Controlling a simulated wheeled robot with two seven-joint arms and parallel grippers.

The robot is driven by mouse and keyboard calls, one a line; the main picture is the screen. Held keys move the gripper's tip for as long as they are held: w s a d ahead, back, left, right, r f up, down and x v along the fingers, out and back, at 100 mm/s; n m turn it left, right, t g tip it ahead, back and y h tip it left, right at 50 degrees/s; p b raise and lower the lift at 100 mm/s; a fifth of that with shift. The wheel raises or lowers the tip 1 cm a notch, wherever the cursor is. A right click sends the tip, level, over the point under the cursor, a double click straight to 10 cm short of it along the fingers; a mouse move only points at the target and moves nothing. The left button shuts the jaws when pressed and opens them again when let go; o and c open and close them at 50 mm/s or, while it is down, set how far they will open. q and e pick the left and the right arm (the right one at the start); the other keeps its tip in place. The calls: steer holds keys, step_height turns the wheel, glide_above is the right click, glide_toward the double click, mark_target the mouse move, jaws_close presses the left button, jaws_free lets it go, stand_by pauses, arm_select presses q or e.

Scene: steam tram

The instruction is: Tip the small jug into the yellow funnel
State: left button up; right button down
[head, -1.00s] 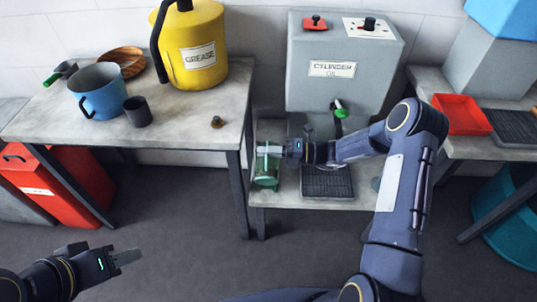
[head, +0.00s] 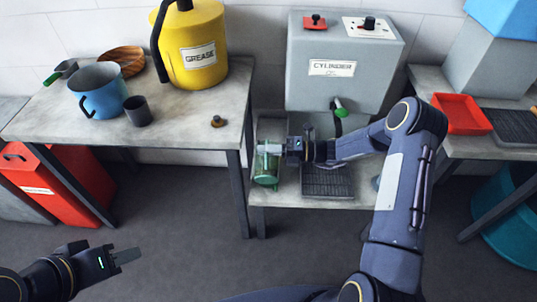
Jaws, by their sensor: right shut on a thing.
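My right gripper (head: 275,148) is shut on a small green see-through jug (head: 266,171), near its top. The jug looks roughly upright, over the left side of the low bench in front of the grey cylinder oil tank. I cannot tell whether its base touches the bench, nor what is in it. My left gripper (head: 124,256) is empty at the lower left, over the floor and far from the jug. The gap between its fingers cannot be made out. I see no yellow funnel in this view.
A grey tank (head: 345,68) with a green-handled tap (head: 341,107) stands behind a dark drip grid (head: 327,181). The left table (head: 190,115) holds a yellow grease can (head: 195,50), a blue pot (head: 97,91) and a dark cup (head: 137,111). A red tray (head: 461,114) lies right.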

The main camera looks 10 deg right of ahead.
steer(key=shift+r, duration=0.1)
stand_by(0.3)
steer(key=shift+w+r+p, duration=0.1)
steer(key=shift+w+p, duration=0.05)
steer(key=shift+p, duration=0.15)
steer(key=shift+w, duration=0.1)
steer(key=shift+m, duration=0.3)
stand_by(1.8)
steer(key=shift+w+d+r+m+p, duration=0.2)
steer(key=shift+w+r+m+p, duration=0.2)
steer(key=shift+w+p, duration=0.15)
steer(key=shift+s+f, duration=0.15)
stand_by(0.6)
steer(key=shift+s+f, duration=0.1)
steer(key=shift+s, duration=0.1)
steer(key=shift+a+n, duration=0.1)
steer(key=shift+n, duration=0.2)
stand_by(0.5)
